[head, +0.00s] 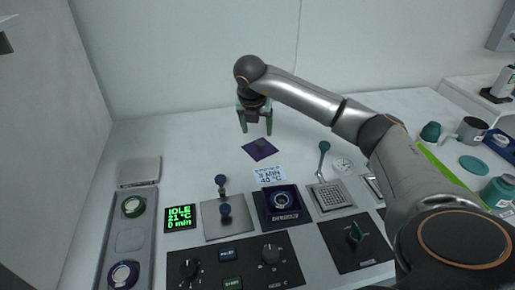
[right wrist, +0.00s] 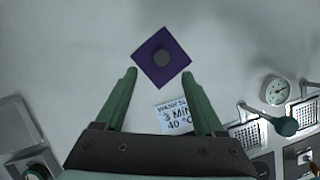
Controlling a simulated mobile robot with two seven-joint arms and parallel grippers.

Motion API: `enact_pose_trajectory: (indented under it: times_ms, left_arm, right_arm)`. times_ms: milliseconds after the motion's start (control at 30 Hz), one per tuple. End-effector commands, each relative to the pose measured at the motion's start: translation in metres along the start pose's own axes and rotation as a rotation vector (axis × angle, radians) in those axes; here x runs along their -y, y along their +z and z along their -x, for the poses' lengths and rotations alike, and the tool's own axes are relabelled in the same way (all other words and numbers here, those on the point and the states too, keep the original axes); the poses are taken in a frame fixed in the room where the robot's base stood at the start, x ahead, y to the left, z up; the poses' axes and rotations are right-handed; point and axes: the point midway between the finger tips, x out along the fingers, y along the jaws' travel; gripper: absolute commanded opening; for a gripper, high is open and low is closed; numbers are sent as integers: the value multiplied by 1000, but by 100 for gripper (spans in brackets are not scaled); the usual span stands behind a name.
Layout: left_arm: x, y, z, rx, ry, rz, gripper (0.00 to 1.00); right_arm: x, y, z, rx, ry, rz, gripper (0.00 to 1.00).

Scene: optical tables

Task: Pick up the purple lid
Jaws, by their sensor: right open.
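The purple lid (head: 260,149) is a flat square plate with a round grey knob in its middle, lying on the white table. It also shows in the right wrist view (right wrist: 172,74), turned like a diamond, just beyond the fingertips. My right gripper (head: 256,130) has green fingers, points down and is open and empty above the lid, at its back edge. In the right wrist view the gripper (right wrist: 159,73) has its fingers spread wide, with the knob roughly in line with the gap. My left gripper is not in view.
A printed card (head: 269,174) lies just in front of the lid. Nearer stand a dark square holder (head: 265,207), a knob panel (head: 291,269), a lit display (head: 180,217) and a lever with a basket (head: 330,195). The table left of the lid is clear.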

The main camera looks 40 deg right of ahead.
Motion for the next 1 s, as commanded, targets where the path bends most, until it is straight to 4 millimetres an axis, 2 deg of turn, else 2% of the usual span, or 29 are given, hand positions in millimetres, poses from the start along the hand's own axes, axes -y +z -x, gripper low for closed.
enact_pose_trajectory:
  times_ms: [100,267,600,867,1000]
  left_arm:
    - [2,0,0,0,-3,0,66]
    - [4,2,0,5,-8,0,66]
    - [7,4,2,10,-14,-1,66]
    - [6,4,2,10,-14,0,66]
    - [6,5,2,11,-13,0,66]
  right_arm:
    - [0,0,-16,-2,-1,0,71]
    - [0,0,-27,-1,-1,0,71]
    - [4,0,-72,-3,0,-1,71]
    - [4,0,-76,-1,1,0,71]
    - [4,0,-75,-1,1,0,58]
